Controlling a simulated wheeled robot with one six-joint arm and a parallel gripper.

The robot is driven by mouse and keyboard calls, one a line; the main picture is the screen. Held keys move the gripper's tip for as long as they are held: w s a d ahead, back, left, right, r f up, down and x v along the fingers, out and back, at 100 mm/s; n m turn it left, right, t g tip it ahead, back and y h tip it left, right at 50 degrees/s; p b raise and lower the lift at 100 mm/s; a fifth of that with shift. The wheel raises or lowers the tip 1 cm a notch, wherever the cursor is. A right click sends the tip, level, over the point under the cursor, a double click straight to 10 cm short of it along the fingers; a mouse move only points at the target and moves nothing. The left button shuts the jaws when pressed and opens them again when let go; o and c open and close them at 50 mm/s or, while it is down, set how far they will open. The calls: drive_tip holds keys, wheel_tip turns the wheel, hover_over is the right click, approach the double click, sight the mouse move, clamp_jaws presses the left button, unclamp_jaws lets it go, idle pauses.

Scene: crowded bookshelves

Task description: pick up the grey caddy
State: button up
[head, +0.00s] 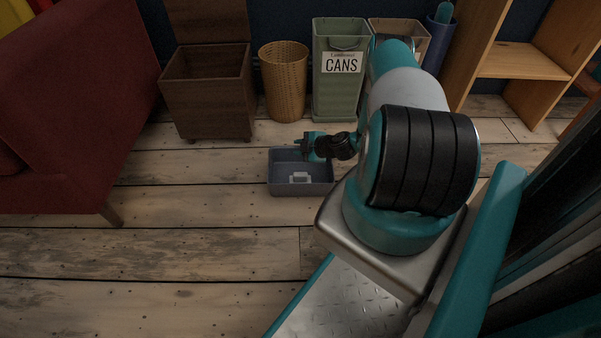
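The grey caddy (300,189) is an open rectangular box on the plank floor, near the middle of the head view. A small light grey piece, perhaps a handle or label, shows on its near side. My gripper (301,147) is over the caddy's far right part, pointing left. It overlaps the far rim in the picture. I cannot tell whether it touches the caddy. The fingers are small and dark here, and their opening does not show clearly. My wrist hides the caddy's far right corner.
A brown wooden chest (208,95), a yellow wicker basket (284,80) and a green CANS bin (340,95) stand behind the caddy. A red sofa (80,90) is at left, a wooden shelf (520,62) at right. The floor (180,245) at front left is clear.

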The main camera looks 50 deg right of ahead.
clamp_jaws()
